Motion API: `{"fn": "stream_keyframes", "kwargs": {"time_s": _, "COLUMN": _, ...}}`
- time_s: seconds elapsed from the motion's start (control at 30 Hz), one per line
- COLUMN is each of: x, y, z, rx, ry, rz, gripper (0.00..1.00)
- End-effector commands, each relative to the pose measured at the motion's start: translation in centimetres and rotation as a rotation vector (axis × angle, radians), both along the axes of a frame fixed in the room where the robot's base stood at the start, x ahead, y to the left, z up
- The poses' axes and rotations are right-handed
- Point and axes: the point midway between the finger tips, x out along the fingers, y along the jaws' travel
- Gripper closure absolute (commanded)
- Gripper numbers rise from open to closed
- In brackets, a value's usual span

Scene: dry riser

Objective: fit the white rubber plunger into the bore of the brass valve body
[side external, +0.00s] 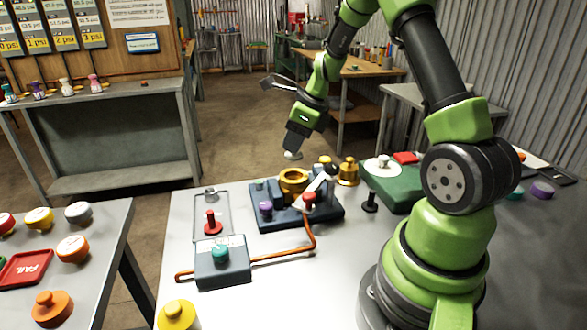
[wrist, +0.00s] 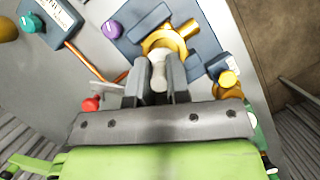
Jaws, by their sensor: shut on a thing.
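My gripper (side external: 294,150) points down over the bench and is shut on the white rubber plunger (side external: 292,156). In the wrist view the plunger (wrist: 158,73) shows between the two grey fingers of my gripper (wrist: 158,90), its rounded end outward. The brass valve body (side external: 294,183) sits on a dark blue-grey base, below the plunger and apart from it in the side view. In the wrist view the valve body (wrist: 184,31) lies just beyond the plunger, which overlaps its near edge. The inside of the bore is mostly hidden.
The base (side external: 262,222) also carries a purple knob (side external: 265,208) and a red-knobbed lever (side external: 309,197). A brass bell-shaped piece (side external: 348,172) stands right of it. A grey box (side external: 222,268) with a teal knob and copper tube (side external: 285,258) is in front. A green box (side external: 385,188) stands right.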

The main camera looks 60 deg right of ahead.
Motion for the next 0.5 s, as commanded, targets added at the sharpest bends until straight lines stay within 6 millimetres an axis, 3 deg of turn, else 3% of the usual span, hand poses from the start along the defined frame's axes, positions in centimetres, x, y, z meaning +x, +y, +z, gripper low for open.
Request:
{"fn": "stream_keyframes", "kwargs": {"time_s": 0.4, "x": 0.0, "y": 0.0, "z": -5.4, "rx": 0.001, "ry": 0.004, "rz": 0.0, "gripper": 1.0}}
{"fn": "stream_keyframes", "kwargs": {"time_s": 0.5, "x": 0.0, "y": 0.0, "z": -5.9, "rx": 0.0, "ry": 0.002, "rz": -0.001, "gripper": 1.0}}
